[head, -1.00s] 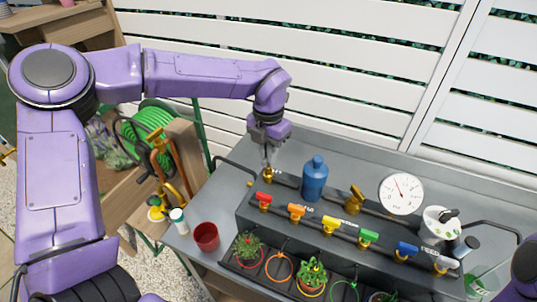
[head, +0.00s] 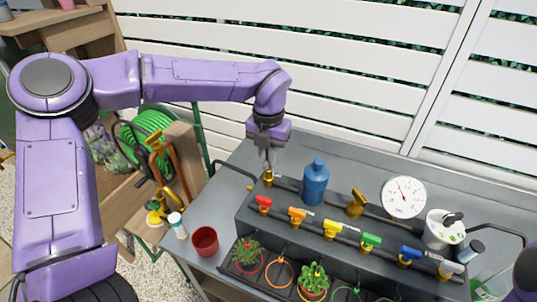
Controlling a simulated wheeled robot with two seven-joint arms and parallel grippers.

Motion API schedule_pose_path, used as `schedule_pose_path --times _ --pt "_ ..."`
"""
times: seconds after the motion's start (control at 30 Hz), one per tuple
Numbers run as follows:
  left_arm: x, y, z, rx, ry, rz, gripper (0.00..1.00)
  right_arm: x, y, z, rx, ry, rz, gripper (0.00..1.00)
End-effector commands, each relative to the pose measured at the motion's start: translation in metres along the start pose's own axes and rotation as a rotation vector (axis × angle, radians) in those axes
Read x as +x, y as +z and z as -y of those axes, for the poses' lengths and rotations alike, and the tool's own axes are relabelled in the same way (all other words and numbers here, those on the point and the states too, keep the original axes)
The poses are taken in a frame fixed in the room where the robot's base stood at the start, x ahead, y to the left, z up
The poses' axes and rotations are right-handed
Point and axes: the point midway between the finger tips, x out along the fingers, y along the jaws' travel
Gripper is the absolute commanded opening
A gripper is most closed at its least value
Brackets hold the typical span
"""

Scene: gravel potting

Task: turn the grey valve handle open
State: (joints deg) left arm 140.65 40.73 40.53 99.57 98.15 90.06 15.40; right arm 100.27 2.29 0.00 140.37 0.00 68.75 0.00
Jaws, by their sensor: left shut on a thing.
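A grey lever handle (head: 452,266) sits on a brass valve at the right end of the front row of coloured valves. My left gripper (head: 268,168) is far from it, at the back left of the bench. It points down and is shut on the top of a brass valve (head: 268,179) at the left end of the rear pipe. The fingers hide the handle of that valve, so I cannot tell its colour. My right gripper is out of view.
Red, orange, yellow, green and blue handles line the dark manifold. A blue bottle (head: 315,182) stands just right of my left gripper. A round gauge (head: 403,197), white canister (head: 444,230) and red cup (head: 205,241) also stand here. Potted plants sit in front.

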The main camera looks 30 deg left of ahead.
Motion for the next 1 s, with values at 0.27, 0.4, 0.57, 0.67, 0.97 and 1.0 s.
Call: schedule_pose_path --times 0.27,0.4,0.57,0.67,0.97,1.0 --pt "0.000 0.000 0.000 -0.001 -0.001 0.001 0.39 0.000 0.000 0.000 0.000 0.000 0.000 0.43" --pt "-0.003 0.000 0.000 -0.001 0.000 0.001 0.39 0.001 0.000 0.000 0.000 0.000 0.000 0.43" --pt "-0.029 0.001 0.000 -0.002 -0.002 0.006 0.39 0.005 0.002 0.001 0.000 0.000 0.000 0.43" --pt "-0.054 0.001 0.000 -0.003 -0.001 0.006 0.39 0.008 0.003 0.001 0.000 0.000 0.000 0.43" --pt "-0.103 0.001 0.001 -0.001 0.000 0.002 0.39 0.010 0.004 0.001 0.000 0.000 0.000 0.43" --pt "-0.105 0.000 0.000 -0.002 -0.001 0.001 0.39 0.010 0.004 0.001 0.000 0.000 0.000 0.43"
